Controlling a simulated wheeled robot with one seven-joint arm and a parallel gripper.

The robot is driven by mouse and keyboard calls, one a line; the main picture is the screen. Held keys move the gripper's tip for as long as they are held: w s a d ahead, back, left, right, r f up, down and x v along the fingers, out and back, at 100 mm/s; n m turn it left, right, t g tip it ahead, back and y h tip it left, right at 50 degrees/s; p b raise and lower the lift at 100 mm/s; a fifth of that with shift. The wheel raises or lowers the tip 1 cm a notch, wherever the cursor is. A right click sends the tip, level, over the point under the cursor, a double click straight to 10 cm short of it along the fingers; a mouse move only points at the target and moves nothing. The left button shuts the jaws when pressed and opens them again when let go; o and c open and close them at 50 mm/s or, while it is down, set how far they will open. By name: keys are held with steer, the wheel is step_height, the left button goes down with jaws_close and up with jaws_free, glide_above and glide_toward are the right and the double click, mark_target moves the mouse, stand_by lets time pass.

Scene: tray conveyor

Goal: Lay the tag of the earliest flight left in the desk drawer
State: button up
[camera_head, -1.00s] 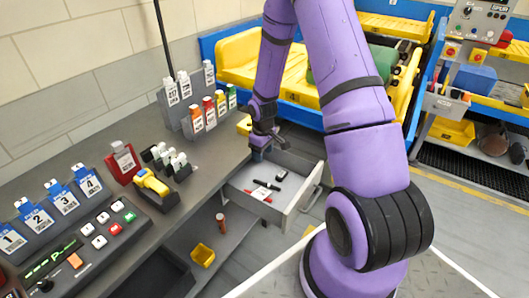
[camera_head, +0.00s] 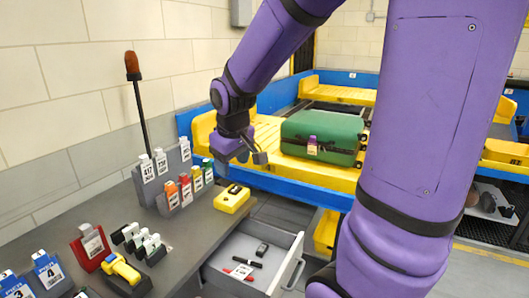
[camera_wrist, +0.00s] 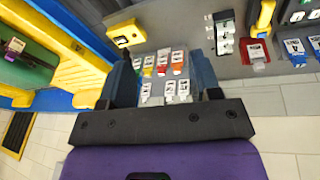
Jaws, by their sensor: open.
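A grey stepped rack (camera_head: 150,190) stands at the desk's far end. Three white tags (camera_head: 161,163) are in its back row; one appears to read 417. Several coloured tags (camera_head: 185,190), orange, red, yellow and green, stand in its front row. Their small print is unreadable. The desk drawer (camera_head: 291,262) is pulled out, with a dark block, a black pen and a red-and-white item inside. My gripper (camera_head: 258,158) is open and empty, raised right of the rack. In the wrist view, the rack's tags (camera_wrist: 163,60) show beyond and between my open fingers (camera_wrist: 162,70).
A yellow box (camera_head: 232,199) lies on the desk between rack and drawer. A red holder (camera_head: 90,247) and a yellow scanner (camera_head: 122,268) stand nearer. A green suitcase (camera_head: 318,137) with a purple tag lies on the yellow conveyor (camera_head: 345,178) behind.

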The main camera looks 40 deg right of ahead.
steer(key=s+a+r+t, duration=0.1)
steer(key=s+a+r, duration=0.1)
steer(key=s+r, duration=0.3)
steer(key=s+a+r+m+t+y, duration=0.1)
steer(key=s+a+r, duration=0.2)
steer(key=s, duration=0.9)
steer(key=shift+s+a+r+m, duration=0.2)
steer(key=shift+r+m, duration=0.1)
steer(key=shift+r, duration=0.65)
steer(key=shift+d, duration=0.1)
